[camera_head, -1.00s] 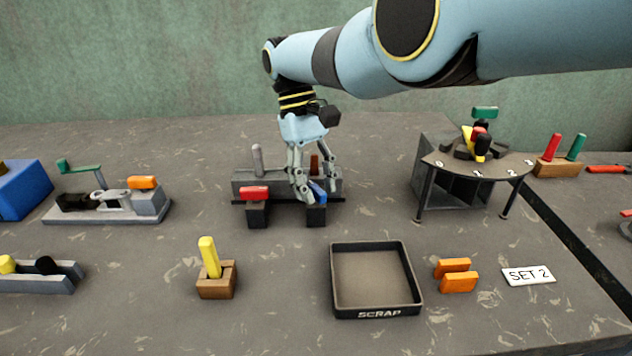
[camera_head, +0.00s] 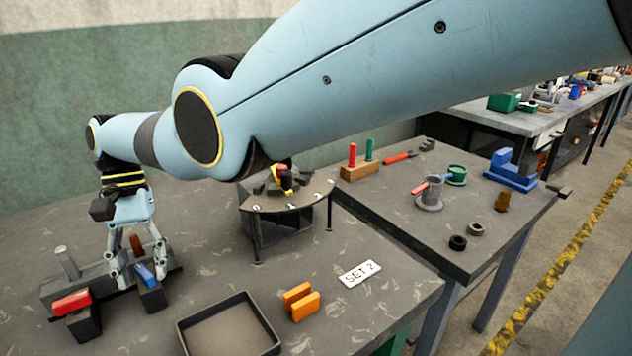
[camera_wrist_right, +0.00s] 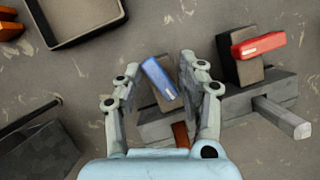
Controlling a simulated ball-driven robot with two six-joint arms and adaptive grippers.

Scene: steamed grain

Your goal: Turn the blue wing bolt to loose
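The blue wing bolt (camera_head: 145,274) sits on top of a dark block at the right front of a grey fixture (camera_head: 92,278). My right gripper (camera_head: 140,281) points down over it. In the right wrist view, the blue wing bolt (camera_wrist_right: 159,79) lies tilted between the two fingers of my right gripper (camera_wrist_right: 158,84). The fingers are apart, with a gap on the left side of the bolt and little room on the right. A red wing bolt (camera_head: 72,303) sits on the neighbouring block. My left gripper is not in view.
A grey post (camera_head: 67,262) and a brown post (camera_head: 136,244) rise from the fixture. A black scrap tray (camera_head: 273,332), orange blocks (camera_head: 303,306) and a SET 2 card (camera_head: 359,273) lie to the right. A round-topped stand (camera_head: 290,208) is behind them.

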